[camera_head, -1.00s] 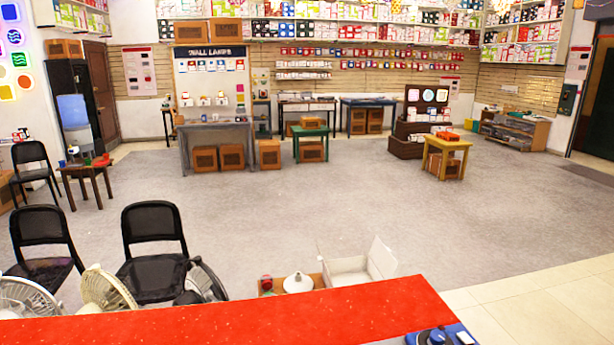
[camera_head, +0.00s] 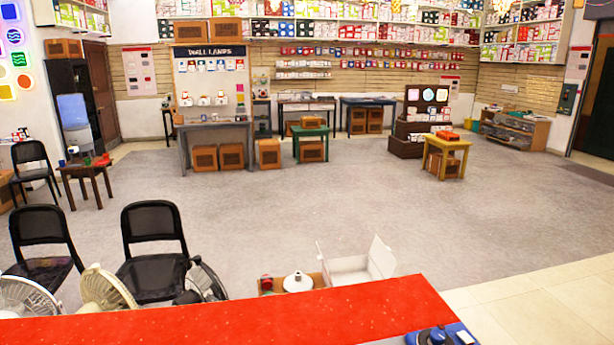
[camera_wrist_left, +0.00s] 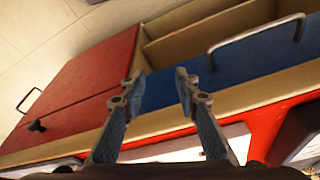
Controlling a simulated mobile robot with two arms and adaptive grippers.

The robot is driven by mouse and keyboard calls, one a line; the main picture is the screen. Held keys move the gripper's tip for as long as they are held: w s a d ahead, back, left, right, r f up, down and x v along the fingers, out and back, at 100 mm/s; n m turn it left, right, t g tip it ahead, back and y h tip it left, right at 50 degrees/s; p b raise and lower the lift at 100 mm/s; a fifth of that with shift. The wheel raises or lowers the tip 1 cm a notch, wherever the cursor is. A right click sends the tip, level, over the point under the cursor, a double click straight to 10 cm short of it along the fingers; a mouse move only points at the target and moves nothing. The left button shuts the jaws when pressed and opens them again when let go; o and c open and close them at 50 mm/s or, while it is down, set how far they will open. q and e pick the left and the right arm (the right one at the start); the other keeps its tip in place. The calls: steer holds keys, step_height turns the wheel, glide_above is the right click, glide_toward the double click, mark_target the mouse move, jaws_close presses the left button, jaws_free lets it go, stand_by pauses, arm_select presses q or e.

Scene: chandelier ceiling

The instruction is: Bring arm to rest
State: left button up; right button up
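My left gripper (camera_wrist_left: 158,88) shows in the left wrist view, its two fingers apart with nothing between them. Beyond its fingertips is a wooden cabinet with a blue drawer front (camera_wrist_left: 245,58) and a red door (camera_wrist_left: 75,92). Metal handles sit on the blue and red fronts. I cannot tell whether the fingertips touch the cabinet. Neither gripper nor arm shows in the head view, and my right gripper is not seen.
A red tabletop (camera_head: 230,318) lies close in front, with a blue device (camera_head: 440,336) at its right. Beyond it are black chairs (camera_head: 155,250), fans (camera_head: 105,290), and an open white box (camera_head: 355,266). The grey floor (camera_head: 330,215) in the middle is clear.

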arm_select(q)
steer(key=s+f+g+b, duration=0.1)
steer(key=s+f, duration=0.2)
steer(key=f, duration=0.9)
steer(key=s+f, duration=0.2)
steer(key=f, duration=1)
steer(key=s+a+f+g, duration=0.1)
steer(key=s+a+f, duration=0.2)
steer(key=s+f, duration=1)
steer(key=shift+s+f+b, duration=0.3)
steer(key=shift+s+b, duration=0.15)
steer(key=shift+s, duration=0.8)
